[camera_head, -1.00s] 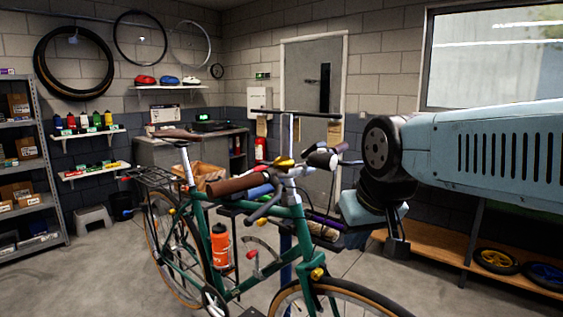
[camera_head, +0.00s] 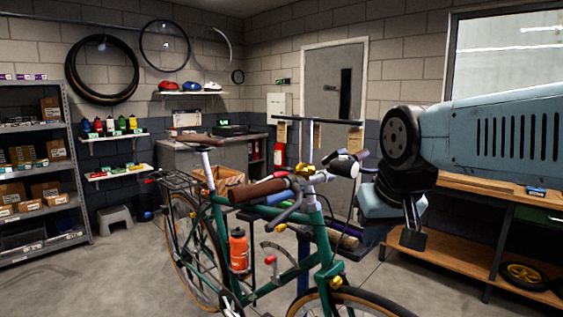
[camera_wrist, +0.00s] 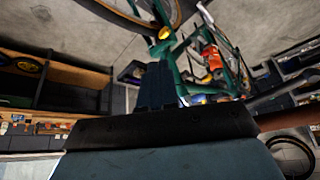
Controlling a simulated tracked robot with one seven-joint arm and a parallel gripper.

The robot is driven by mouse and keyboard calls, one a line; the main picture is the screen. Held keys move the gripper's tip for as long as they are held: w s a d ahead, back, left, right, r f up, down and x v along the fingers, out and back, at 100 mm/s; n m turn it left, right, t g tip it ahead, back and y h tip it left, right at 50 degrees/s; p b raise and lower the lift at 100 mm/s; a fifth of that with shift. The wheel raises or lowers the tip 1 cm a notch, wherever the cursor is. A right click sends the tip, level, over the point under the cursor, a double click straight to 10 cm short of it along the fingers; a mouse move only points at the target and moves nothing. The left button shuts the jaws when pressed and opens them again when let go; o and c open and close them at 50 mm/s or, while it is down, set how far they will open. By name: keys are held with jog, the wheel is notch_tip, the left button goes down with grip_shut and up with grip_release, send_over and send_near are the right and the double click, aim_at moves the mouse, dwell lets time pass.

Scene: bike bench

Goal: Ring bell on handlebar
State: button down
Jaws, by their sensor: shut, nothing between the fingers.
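A green bicycle (camera_head: 262,286) stands left of my arm in the head view. Its handlebar (camera_head: 285,187) has a brown grip and carries a small shiny gold part (camera_head: 304,170), which looks like the bell. My gripper (camera_head: 412,240) hangs right of the handlebar, pointing down and apart from it. It is shut and empty. In the wrist view my gripper (camera_wrist: 157,85) is at the middle, with part of the bicycle (camera_wrist: 207,62) beyond it. The bell cannot be made out for certain there.
A black bar (camera_head: 300,120) stands above the handlebar. A wooden bench (camera_head: 440,230) with shelves lies behind my arm at right. A grey shelf rack (camera_head: 72,170) stands at far left. The concrete floor (camera_head: 105,275) left of the bicycle is clear.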

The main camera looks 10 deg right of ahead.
jog(key=w+a+r+m+g, duration=0.1)
jog(key=w+a+r+m, duration=0.1)
jog(key=w+r, duration=0.45)
jog(key=w+a+r+m+g, duration=0.2)
jog(key=w+a+r+m, duration=0.1)
jog(key=w+r, duration=0.4)
notch_tip(320, 180, up, 9)
jog(key=m+g, duration=0.2)
jog(key=m, duration=0.3)
send_over(285, 168)
jog(key=shift+w+r, duration=0.1)
jog(key=shift+r, duration=0.1)
jog(key=shift+f, duration=0.1)
notch_tip(285, 168, down, 14)
jog(key=shift+r, duration=0.1)
